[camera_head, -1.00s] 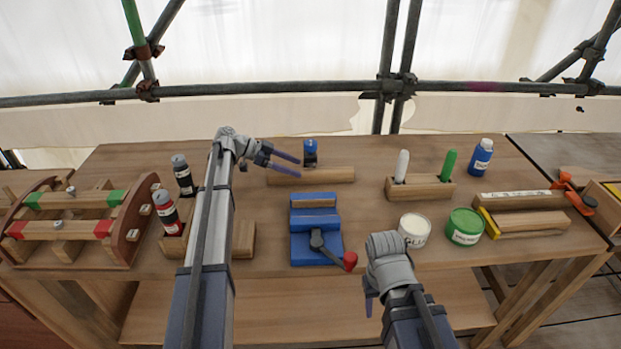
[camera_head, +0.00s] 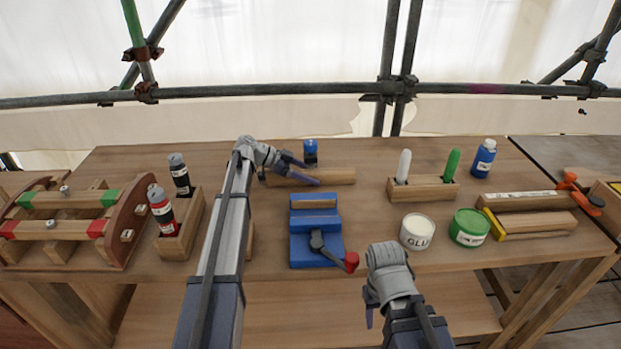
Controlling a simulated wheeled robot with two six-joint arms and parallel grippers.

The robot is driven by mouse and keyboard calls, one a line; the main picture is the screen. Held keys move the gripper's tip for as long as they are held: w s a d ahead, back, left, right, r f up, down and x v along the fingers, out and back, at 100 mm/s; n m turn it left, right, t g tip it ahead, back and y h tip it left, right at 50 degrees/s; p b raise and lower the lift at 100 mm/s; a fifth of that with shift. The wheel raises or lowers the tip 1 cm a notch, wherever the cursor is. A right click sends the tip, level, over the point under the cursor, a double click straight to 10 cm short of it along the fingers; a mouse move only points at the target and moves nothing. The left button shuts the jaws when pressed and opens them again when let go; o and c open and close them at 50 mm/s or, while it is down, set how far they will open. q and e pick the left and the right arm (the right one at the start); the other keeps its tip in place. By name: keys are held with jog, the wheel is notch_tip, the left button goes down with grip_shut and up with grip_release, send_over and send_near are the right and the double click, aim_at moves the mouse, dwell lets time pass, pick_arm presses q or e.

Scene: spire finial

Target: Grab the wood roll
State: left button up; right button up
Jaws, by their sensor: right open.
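A long wooden piece (camera_head: 338,177), which looks like the wood roll, lies lengthwise left to right toward the back of the bench. My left gripper (camera_head: 311,173) is at its left half with two dark fingers spread apart, one past its far side and one over its front. The fingers hide part of the wood, and I cannot tell whether they touch it. My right gripper (camera_head: 369,307) is open and empty, low at the bench's front edge, its fingers partly hidden behind its own wrist.
A blue vise (camera_head: 304,245) with a red-knobbed handle stands mid-bench. A blue-topped tool (camera_head: 310,150) is behind the wood. A marker holder (camera_head: 430,190), glue can (camera_head: 416,231) and green can (camera_head: 468,228) stand right. A bottle box (camera_head: 186,235) and wooden rack (camera_head: 65,229) are left.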

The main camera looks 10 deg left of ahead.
pick_arm(q)
grip_shut()
dwell(0.3)
jog(key=shift+r, duration=0.25)
jog(key=shift+r+p, duration=0.45)
jog(key=shift+p, duration=0.2)
jog(key=s, duration=0.2)
jog(key=s+d, duration=0.1)
jog(key=s, duration=0.2)
jog(key=s+d, duration=0.1)
jog(key=s, duration=0.2)
jog(key=shift+s+d+f, duration=0.1)
jog(key=shift+d, duration=0.1)
jog(key=r+p, duration=1.3)
jog(key=r, duration=0.1)
jog(key=shift+w+a+p, duration=0.1)
jog(key=shift+w+p, duration=0.15)
jog(key=shift+p, duration=0.15)
